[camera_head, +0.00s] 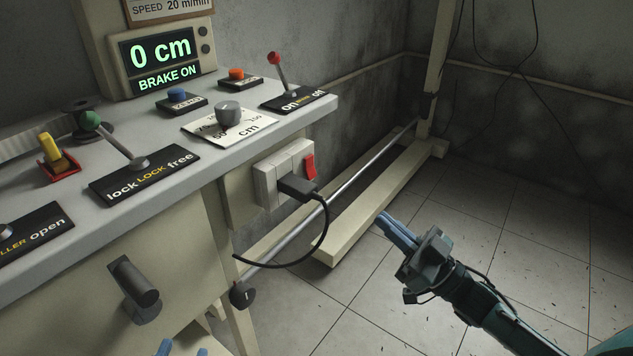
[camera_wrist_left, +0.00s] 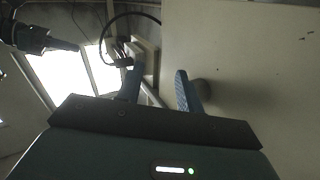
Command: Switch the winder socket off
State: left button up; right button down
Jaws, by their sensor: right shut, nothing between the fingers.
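The winder socket (camera_head: 268,184) is a cream outlet box on the bench's front right side, with a black plug (camera_head: 298,188) in it. Its red rocker switch (camera_head: 309,167) is at the right end; I cannot tell which way it is tipped. In the left wrist view the socket and plug (camera_wrist_left: 122,52) show beyond the fingers, and the switch is not clear. My right gripper (camera_head: 383,219) is shut and empty, in the air to the lower right of the socket. My left gripper (camera_head: 183,349) shows only blue fingertips at the bottom edge; in its wrist view (camera_wrist_left: 157,77) it is open and empty.
A black cable (camera_head: 325,235) loops down from the plug. A dark knob handle (camera_head: 137,288) sticks out of the bench front, near my left gripper. Levers and buttons stand on the bench top (camera_head: 225,170). The tiled floor on the right is clear.

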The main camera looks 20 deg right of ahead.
dwell(0.3)
jog(key=b, duration=0.1)
send_near(313, 172)
notch_tip(313, 172, up, 4)
jog(key=w+a, duration=0.1)
jog(key=w+a+f+b, duration=0.1)
jog(key=w, duration=0.1)
jog(key=shift+w+a+f+b, duration=0.15)
jog(key=shift+w+a+b, duration=0.05)
jog(key=shift+a+b, duration=0.1)
pick_arm(q)
jog(key=shift+s+d+m+t+h, duration=0.2)
jog(key=shift+d+m+t+h, duration=0.4)
jog(key=shift+h, duration=0.2)
pick_arm(e)
jog(key=shift+w+a+f, duration=0.1)
jog(key=shift+w+a, duration=0.2)
jog(key=shift+w, duration=0.05)
